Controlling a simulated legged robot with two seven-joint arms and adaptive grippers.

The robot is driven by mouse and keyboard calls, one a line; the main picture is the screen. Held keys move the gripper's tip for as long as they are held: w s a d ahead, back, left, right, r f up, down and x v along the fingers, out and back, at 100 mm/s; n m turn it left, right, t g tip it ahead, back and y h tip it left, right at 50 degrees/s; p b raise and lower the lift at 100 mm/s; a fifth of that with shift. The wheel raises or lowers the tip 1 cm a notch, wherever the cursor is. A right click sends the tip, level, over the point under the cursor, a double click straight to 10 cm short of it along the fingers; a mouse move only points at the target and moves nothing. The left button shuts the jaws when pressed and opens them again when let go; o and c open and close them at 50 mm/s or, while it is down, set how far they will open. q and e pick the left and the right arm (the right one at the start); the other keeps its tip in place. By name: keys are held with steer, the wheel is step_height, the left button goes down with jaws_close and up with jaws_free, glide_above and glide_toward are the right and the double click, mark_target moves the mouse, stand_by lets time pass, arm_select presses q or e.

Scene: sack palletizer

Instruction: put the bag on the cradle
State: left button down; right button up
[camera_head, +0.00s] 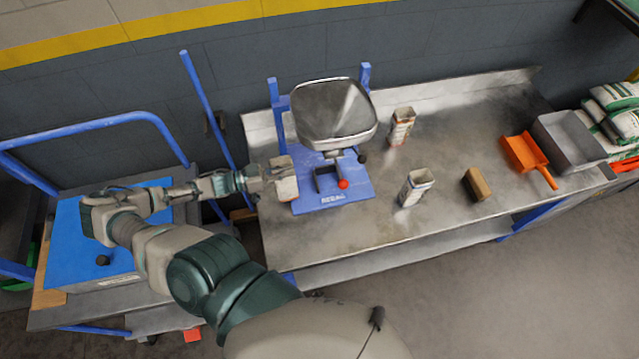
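A blue stand (335,198) sits on the steel bench, with a grey metal pan (333,112) above it. A small dark U-shaped holder with a red knob at its front is on the stand and appears to be the cradle. My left gripper (275,175) is at the stand's left edge. A pale tan piece (286,188), seemingly a bag, is at its fingertips; the gripper seems closed on it, though the fingers are small and partly hidden. Two open-topped printed bags stand upright on the bench, one behind (402,126) and one in front (415,188). My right gripper is out of view.
The steel bench (470,140) also carries a brown block (476,184), an orange scoop (528,157) and a grey bin (568,141). Filled sacks (622,118) are stacked at far right. A blue-railed cart (75,245) stands at left. Bench space around the two upright bags is clear.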

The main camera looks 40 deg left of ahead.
arm_select(q)
steer(key=shift+s+a+r+m, duration=0.2)
steer(key=shift+s+a+m, duration=0.45)
steer(key=shift+a, duration=0.2)
steer(key=shift+s+a+r+m, duration=0.1)
steer(key=shift+a+m, duration=0.1)
steer(key=shift+m, duration=0.15)
steer(key=f+b+x, duration=0.2)
steer(key=b+x, duration=0.2)
steer(key=x, duration=1.4)
steer(key=shift+s+d+f, duration=0.2)
steer(key=shift+d, duration=0.2)
steer(key=c, duration=1.7)
jaws_free()
steer(key=shift+a, duration=0.15)
steer(key=shift+c, duration=0.2)
steer(key=o, duration=0.4)
steer(key=shift+a+f, duration=0.1)
steer(key=shift+a, duration=0.1)
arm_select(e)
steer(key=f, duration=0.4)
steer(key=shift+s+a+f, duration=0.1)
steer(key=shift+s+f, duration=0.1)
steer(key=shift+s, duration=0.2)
arm_select(q)
steer(key=shift+d, duration=0.1)
